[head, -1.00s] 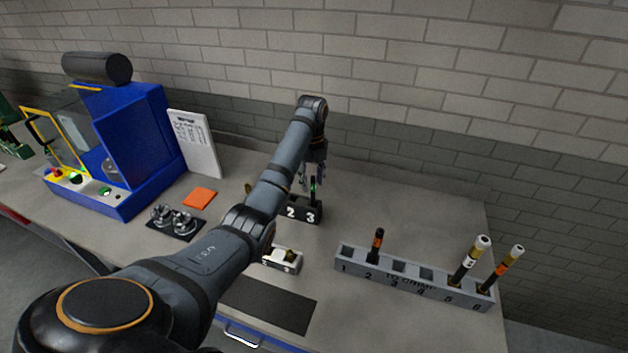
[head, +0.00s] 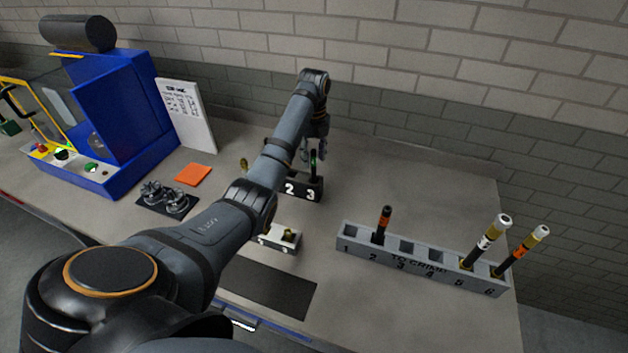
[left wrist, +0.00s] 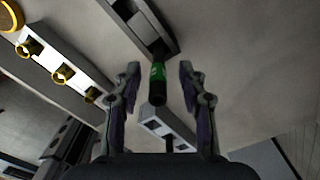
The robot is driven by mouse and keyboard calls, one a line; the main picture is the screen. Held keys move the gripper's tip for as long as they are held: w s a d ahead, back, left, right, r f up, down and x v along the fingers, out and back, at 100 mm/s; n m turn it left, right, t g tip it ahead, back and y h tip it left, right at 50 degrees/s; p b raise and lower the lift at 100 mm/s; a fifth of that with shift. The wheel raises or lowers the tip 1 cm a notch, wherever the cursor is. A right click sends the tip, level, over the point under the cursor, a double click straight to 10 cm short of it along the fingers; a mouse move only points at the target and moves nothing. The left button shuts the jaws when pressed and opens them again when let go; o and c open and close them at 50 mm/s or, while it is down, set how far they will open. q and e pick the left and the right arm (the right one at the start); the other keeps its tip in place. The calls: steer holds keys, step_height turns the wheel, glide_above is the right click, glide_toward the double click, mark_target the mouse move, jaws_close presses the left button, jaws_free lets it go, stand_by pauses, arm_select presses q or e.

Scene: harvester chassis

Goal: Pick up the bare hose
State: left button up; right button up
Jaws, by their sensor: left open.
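A dark hose with a green band (head: 313,164) stands upright in the black numbered block (head: 309,189), at the number 3. Its end looks bare, without a metal fitting. My left gripper (head: 313,148) is above the block, around the top of this hose. In the left wrist view the hose (left wrist: 157,84) lies between the two spread fingers of my left gripper (left wrist: 160,72), with a gap on both sides. The fingers are open and hold nothing. My right gripper is not in view.
A small white holder (head: 279,240) stands in front of the block. A blue machine (head: 120,120) is at left; a brick wall is behind.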

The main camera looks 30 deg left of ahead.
mark_target(314, 168)
arm_select(q)
steer(key=shift+f+b, duration=0.25)
steer(key=shift+b, duration=0.05)
steer(key=f+b, duration=0.2)
steer(key=shift+s+d+f+b, duration=0.1)
steer(key=shift+s+f+b, duration=0.1)
steer(key=shift+f+b, duration=0.2)
steer(key=shift+w+f+p, duration=0.1)
steer(key=shift+f+p, duration=0.5)
steer(key=shift+f, duration=0.2)
steer(key=c, duration=0.5)
jaws_close()
